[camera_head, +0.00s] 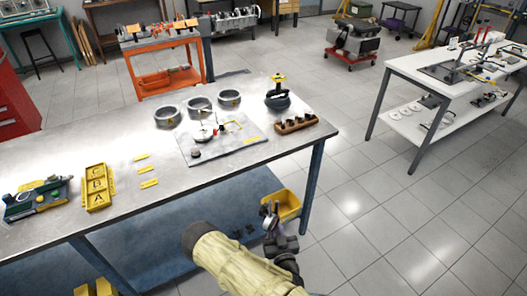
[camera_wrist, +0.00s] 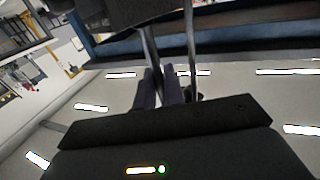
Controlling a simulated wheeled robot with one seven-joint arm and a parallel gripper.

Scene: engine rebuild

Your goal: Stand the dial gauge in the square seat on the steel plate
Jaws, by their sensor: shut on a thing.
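My gripper (camera_head: 271,228) is in front of the workbench, past its front edge and low beside a yellow bin. In the wrist view its fingers (camera_wrist: 160,85) are shut on a thin upright rod. The rod belongs to what looks like the dial gauge (camera_wrist: 128,12), whose dark block fills the top of that view. In the head view the held gauge (camera_head: 267,209) is small, and its dial cannot be made out. The steel plate (camera_head: 234,148) lies on the bench.
Several metal rings (camera_head: 200,105) stand behind the plate. A wooden block with holes (camera_head: 296,124) and a dark round-based item (camera_head: 278,100) are to its right. A yellow lettered tray (camera_head: 97,188) lies left. The yellow bin (camera_head: 287,205) is by the bench's front.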

